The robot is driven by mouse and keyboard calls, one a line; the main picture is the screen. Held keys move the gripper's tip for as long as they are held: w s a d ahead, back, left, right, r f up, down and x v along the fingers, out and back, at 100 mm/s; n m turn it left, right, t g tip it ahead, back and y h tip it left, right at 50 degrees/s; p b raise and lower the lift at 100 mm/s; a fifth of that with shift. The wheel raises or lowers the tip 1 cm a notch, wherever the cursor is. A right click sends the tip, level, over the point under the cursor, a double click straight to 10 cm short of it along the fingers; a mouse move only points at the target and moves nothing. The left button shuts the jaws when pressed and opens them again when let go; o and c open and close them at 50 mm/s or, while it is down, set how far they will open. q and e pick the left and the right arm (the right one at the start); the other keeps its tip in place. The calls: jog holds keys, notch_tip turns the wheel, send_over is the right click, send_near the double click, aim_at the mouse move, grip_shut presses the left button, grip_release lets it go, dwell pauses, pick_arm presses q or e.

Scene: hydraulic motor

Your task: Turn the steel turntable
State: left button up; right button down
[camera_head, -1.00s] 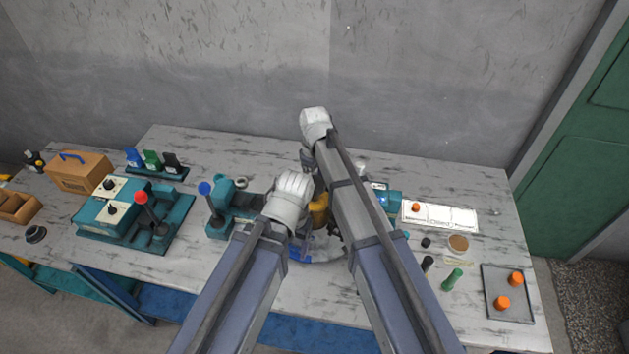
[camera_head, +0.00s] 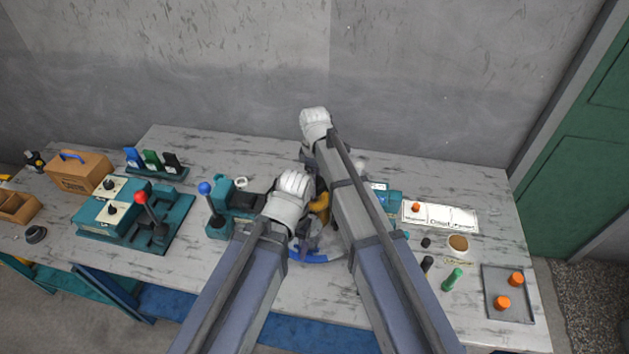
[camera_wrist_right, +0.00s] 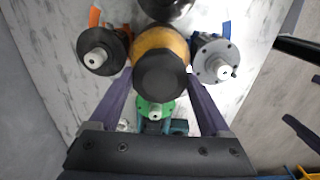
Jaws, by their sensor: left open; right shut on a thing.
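The turntable is mostly hidden under my arms; a blue arc (camera_head: 312,258), apparently on its rim, shows between them in the head view. A yellow-orange body (camera_head: 321,205) stands above it, and it also shows in the right wrist view (camera_wrist_right: 160,43) with a dark round end. My right gripper (camera_wrist_right: 158,78) is shut on this body, one finger on each side. Around it are a dark cylinder (camera_wrist_right: 97,52), a light grey cylinder (camera_wrist_right: 216,60) and a green part (camera_wrist_right: 156,108). My left gripper (camera_head: 304,236) is open low beside the turntable; its fingertips are hard to make out.
A teal unit with a blue-knobbed lever (camera_head: 205,189) stands left of the turntable. A teal control box with a red-knobbed lever (camera_head: 141,197) is farther left. At right are a white card (camera_head: 440,215), a green cylinder (camera_head: 452,279) and a grey tray (camera_head: 515,310) with orange caps.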

dwell(0.4)
grip_release()
notch_tip(320, 180, up, 8)
jog(key=p, duration=0.8)
jog(key=shift+f, duration=0.1)
jog(key=shift+f, duration=0.15)
notch_tip(320, 180, down, 8)
jog(key=b, duration=0.8)
jog(key=shift+r, duration=0.2)
